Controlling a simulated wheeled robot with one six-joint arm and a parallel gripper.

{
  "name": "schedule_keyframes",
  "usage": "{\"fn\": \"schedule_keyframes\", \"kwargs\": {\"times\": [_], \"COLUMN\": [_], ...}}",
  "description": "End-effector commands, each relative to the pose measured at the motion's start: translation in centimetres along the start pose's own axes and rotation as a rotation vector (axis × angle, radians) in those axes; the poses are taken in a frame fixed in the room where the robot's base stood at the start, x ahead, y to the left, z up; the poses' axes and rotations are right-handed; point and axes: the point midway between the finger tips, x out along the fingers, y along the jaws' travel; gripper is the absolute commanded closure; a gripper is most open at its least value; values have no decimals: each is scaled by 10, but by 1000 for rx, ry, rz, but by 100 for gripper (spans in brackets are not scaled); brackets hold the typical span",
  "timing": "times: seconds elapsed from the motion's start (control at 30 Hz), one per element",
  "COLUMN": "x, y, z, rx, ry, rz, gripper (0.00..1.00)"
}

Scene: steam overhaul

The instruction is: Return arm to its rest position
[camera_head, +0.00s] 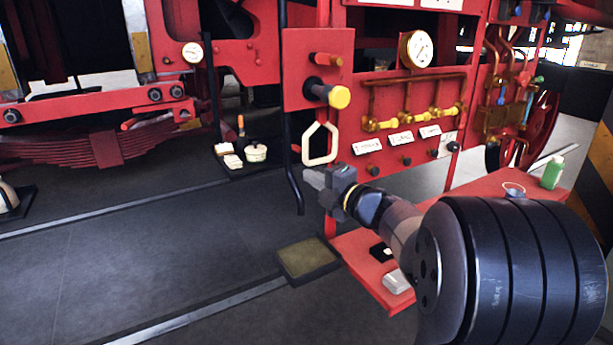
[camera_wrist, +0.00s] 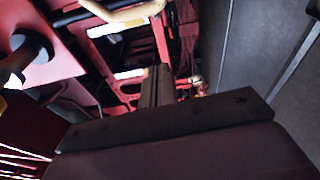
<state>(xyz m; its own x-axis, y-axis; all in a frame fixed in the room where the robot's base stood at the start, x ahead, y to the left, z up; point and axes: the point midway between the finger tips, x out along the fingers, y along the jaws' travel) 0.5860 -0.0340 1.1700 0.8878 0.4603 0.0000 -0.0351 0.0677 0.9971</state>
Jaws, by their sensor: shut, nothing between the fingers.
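My gripper (camera_head: 312,179) is at the end of my arm, in the middle of the head view, just below a cream-coloured loop handle (camera_head: 320,146). The gripper is shut with nothing between its fingers. In the wrist view the dark fingers (camera_wrist: 158,86) are together, and the cream handle (camera_wrist: 125,15) shows at the top, apart from them. My arm reaches in from the lower right and covers part of the red bench.
A red panel (camera_head: 305,85) with a yellow-ended knob (camera_head: 339,96), gauge (camera_head: 416,49) and brass pipes stands close behind the gripper. A red bench (camera_head: 355,262) carries a green bottle (camera_head: 552,173). A dark mat (camera_head: 306,258) lies below.

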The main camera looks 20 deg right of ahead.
Motion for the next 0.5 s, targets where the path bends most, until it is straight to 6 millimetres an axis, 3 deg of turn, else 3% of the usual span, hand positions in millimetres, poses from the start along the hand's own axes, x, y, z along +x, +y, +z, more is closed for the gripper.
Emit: {"fn": "schedule_keyframes", "kwargs": {"times": [0.5], "x": [3], "y": [1], "z": [0], "rx": [0], "ry": [2], "rz": [0], "gripper": [100]}}
